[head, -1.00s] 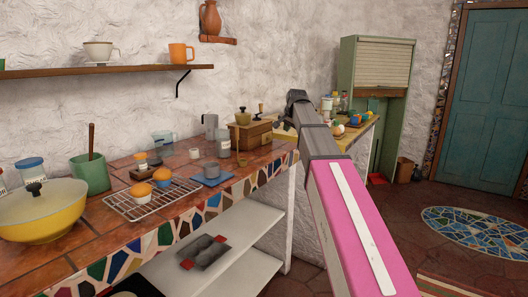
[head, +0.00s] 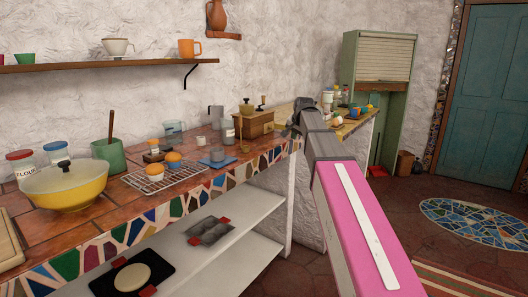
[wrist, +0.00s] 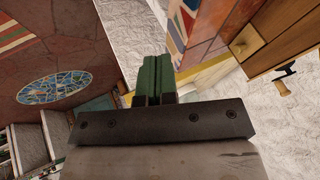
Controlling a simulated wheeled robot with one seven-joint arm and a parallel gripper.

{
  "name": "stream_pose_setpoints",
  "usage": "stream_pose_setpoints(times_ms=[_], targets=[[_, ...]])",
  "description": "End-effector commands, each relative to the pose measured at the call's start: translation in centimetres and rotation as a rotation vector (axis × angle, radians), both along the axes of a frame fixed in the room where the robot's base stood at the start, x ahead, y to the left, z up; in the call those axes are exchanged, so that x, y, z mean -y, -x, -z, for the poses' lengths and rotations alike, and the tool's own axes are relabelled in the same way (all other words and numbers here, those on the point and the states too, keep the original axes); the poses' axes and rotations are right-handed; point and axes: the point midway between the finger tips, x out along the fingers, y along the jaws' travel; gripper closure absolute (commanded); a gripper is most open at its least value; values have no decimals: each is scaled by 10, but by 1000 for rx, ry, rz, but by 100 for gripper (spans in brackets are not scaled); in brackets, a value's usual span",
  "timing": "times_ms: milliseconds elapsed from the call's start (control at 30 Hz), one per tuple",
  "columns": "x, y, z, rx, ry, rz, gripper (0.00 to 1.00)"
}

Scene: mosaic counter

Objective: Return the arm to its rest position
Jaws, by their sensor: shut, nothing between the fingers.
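My pink and grey arm reaches forward across the right-middle of the head view. My gripper (head: 302,106) is at its far end, in the air in front of the counter's far end, right of the wooden grinder (head: 254,124). In the wrist view my gripper's green fingers (wrist: 157,80) are together with nothing between them. The grinder (wrist: 268,35) also shows there at the upper right, apart from the fingers. From the head view the fingertips are too small to make out.
The tiled counter (head: 95,215) runs along the left, with a yellow pan (head: 75,193), a green pot (head: 109,154) and a wire rack (head: 178,182). A white lower shelf (head: 250,212) holds baking tins. A green cabinet (head: 352,118) stands behind. Floor at right is open around a mosaic rug (head: 473,219).

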Motion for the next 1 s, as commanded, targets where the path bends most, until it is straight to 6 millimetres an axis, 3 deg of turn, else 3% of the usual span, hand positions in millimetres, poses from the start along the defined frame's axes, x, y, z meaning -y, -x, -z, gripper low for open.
stream_pose_setpoints(times_ms=[267, 367, 700, 1000], targets=[[8, 32, 71, -67, 49, -54, 100], [12, 52, 110, -105, 77, -86, 100], [28, 141, 243, -257, 167, -227, 100], [40, 235, 336, -390, 225, -365, 100]])
